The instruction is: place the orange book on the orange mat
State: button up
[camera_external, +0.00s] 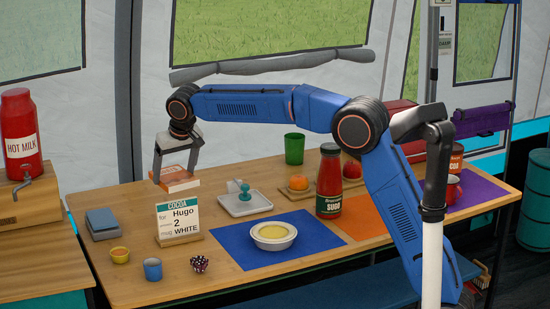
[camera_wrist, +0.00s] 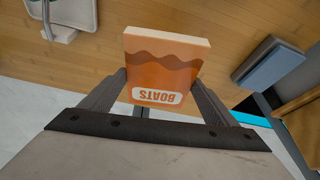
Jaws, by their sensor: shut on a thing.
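The orange book (camera_external: 178,179) is held in my gripper (camera_external: 175,172) at the back left of the table, above the wood. In the wrist view the book (camera_wrist: 160,70) sits between my two fingers and reads "BOATS" upside down. My gripper is shut on it. The orange mat (camera_external: 362,212) lies on the right part of the table, far to the right of my gripper. It is partly hidden by the red sauce bottle and by my arm.
A sauce bottle (camera_external: 329,185) stands at the mat's left edge. A blue mat (camera_external: 235,248) bears a bowl (camera_external: 273,235). A cocoa sign (camera_external: 178,222), a white tray (camera_external: 235,210), a green cup (camera_external: 294,149) and fruit on a board (camera_external: 312,192) stand between. A purple mat (camera_external: 490,190) lies far right.

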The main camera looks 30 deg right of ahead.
aim_at(174, 176)
notch_tip(174, 176, up, 11)
jog(key=s+d+r+m, duration=0.1)
jog(key=s+d+r, duration=0.15)
jog(key=d, duration=0.95)
jog(key=s+d+r+m+h, duration=0.1)
jog(key=s+d, duration=0.3)
jog(key=d, duration=0.8)
jog(key=s+d+r+m, duration=0.1)
jog(key=s+d+r, duration=0.15)
jog(key=d, duration=0.95)
jog(key=s+d+f+m+h, duration=0.1)
jog(key=s+d+f+m, duration=0.15)
jog(key=s+d, duration=0.75)
jog(key=s+d+f+m, duration=0.1)
jog(key=s+d+f, duration=0.2)
jog(key=s+d, duration=0.75)
jog(key=shift+n, duration=0.25)
jog(key=f, duration=1.1)
jog(key=a+f, duration=0.1)
jog(key=f, duration=0.4)
jog(key=shift+s+f, duration=0.25)
jog(key=shift+f, duration=2.2)
jog(key=shift+f, duration=0.1)
